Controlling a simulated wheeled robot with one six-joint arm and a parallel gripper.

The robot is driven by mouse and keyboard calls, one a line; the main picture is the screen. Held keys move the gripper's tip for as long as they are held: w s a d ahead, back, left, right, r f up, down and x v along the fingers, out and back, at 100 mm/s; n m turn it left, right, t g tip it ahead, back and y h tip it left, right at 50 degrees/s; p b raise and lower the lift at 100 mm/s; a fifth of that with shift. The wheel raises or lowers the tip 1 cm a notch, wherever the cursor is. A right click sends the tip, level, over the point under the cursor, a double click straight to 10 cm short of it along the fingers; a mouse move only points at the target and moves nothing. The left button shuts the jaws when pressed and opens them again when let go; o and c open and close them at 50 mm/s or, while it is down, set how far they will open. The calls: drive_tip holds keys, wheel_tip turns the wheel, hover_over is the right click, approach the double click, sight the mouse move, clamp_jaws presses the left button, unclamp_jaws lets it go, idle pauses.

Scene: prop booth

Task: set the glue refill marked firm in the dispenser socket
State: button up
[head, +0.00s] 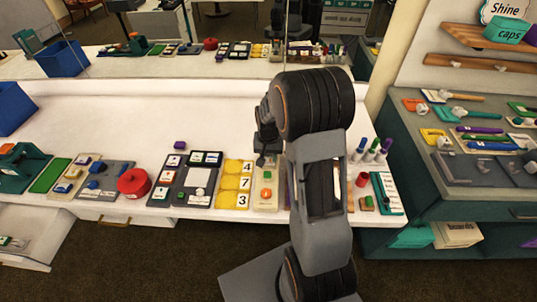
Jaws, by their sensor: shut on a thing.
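My gripper (265,158) is right of the middle, low over the white counter, above a beige panel (264,196) with an orange and a green button. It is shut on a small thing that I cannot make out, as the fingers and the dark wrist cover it. I cannot tell which thing is the glue refill marked firm; no such marking is readable. The dispenser socket cannot be picked out for sure either. My arm hides the part of the counter just right of the beige panel.
On the counter (170,105) are a green machine (20,172), a red dome (134,183), a dark panel (172,196) with tiles and yellow number cards (235,184). Upright markers (372,152) stand right of my arm. A mirror is behind; a loaded teal cabinet (440,205) is right.

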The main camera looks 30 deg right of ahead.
drive_tip(key=shift+f, duration=0.1)
idle(0.3)
drive_tip(key=o, duration=1)
wheel_tip(320, 180, up, 14)
drive_tip(key=shift+f, duration=0.1)
idle(0.3)
